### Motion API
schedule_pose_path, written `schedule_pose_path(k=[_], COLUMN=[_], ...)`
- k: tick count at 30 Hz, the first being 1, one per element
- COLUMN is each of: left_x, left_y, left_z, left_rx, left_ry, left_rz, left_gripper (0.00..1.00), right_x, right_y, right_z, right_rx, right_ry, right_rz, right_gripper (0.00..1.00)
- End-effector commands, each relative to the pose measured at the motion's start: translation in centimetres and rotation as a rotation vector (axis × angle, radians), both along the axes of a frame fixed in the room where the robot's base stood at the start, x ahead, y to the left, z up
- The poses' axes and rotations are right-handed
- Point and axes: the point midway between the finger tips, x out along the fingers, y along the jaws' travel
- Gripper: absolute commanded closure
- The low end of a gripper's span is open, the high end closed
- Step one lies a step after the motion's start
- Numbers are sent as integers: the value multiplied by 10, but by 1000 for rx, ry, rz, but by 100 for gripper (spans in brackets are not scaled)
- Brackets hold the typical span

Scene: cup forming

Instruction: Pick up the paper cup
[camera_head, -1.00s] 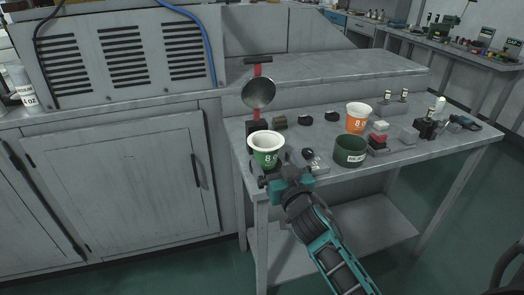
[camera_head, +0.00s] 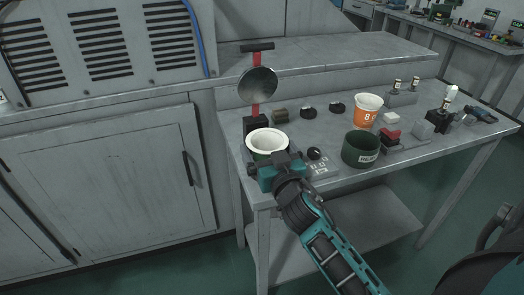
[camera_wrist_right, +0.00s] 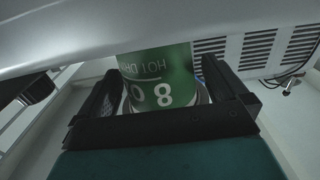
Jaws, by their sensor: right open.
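A green paper cup with a white rim (camera_head: 267,140) is upright at the front left corner of the metal table (camera_head: 322,190). My right gripper (camera_head: 268,164) is at the cup's near side and hides its lower part. In the right wrist view the green wall of the cup (camera_wrist_right: 158,72) with white lettering lies between the two dark fingers of my right gripper (camera_wrist_right: 161,78). The jaws are open around it, with a gap visible at the right finger. An orange cup with a white rim (camera_head: 368,108) stands further right. My left gripper is not in view.
A round metal disc (camera_head: 258,86) on a red upright stands behind the green cup. A dark green pot (camera_head: 360,149) and small blocks (camera_head: 392,135) are to the right. A control box with a knob (camera_head: 316,158) sits close beside my gripper.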

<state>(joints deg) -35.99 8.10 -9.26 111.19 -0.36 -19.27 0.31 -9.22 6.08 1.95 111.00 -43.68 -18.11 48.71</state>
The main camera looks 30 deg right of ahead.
Motion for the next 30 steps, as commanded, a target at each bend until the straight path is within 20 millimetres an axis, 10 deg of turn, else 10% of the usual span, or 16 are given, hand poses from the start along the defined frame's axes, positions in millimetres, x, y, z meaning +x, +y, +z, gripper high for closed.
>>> schedule_pose_path(k=[10, 30], left_x=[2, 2], left_y=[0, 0], left_z=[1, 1], left_rx=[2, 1], left_ry=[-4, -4], left_rz=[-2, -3], left_gripper=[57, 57], right_x=[-2, -2], right_y=[1, 1], right_z=[0, 0], right_rx=[0, 0], right_ry=[1, 0], right_rz=[-1, -1], right_gripper=[1, 56])
